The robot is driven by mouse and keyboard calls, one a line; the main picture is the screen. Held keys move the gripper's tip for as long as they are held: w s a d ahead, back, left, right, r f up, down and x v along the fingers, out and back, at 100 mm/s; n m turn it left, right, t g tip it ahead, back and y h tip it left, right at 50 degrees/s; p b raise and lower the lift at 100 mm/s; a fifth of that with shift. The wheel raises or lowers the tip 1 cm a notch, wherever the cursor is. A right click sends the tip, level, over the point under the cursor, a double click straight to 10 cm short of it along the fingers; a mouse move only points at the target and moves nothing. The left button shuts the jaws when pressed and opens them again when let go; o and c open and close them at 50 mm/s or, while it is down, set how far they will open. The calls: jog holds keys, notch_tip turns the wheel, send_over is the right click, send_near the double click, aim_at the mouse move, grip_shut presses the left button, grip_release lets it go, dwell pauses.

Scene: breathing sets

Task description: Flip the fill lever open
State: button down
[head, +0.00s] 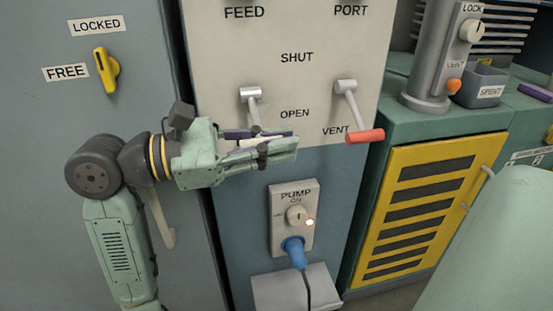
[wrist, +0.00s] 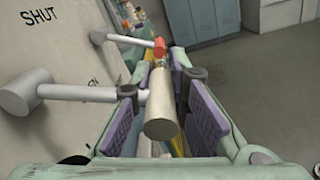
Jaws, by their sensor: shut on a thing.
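The left lever (head: 251,94), which I take as the fill lever, sits on the pale panel (head: 310,60) beside the SHUT and OPEN labels. Its arm hangs down to about the level of OPEN. My gripper (head: 290,141) reaches in from the left and is shut on its pale handle, mostly hidden by the fingers in the head view. In the wrist view the handle (wrist: 162,108) lies between the purple finger pads, its round end toward the camera. The right lever (head: 345,88), with a red handle (head: 365,136), hangs by VENT, just right of my fingertips.
Below is the PUMP switch (head: 296,216) with a blue plug (head: 294,252) and cable. A grey door with a yellow latch (head: 107,68) stands left. A yellow slatted cabinet (head: 420,205) stands right, with a grey stand (head: 435,60) and SPENT bin (head: 482,88) above it.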

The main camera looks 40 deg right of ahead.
jog(key=shift+w+d+f+m+b, duration=0.15)
jog(key=shift+f+m+b, duration=0.45)
jog(key=shift+f+b, duration=0.3)
jog(key=shift+w+r+m+b, duration=0.1)
jog(key=shift+m+b, duration=0.2)
jog(key=shift+b, duration=0.05)
jog(key=c, duration=1.5)
grip_release()
jog(key=shift+r, duration=0.1)
jog(key=shift+c, duration=0.2)
jog(key=v, duration=1.2)
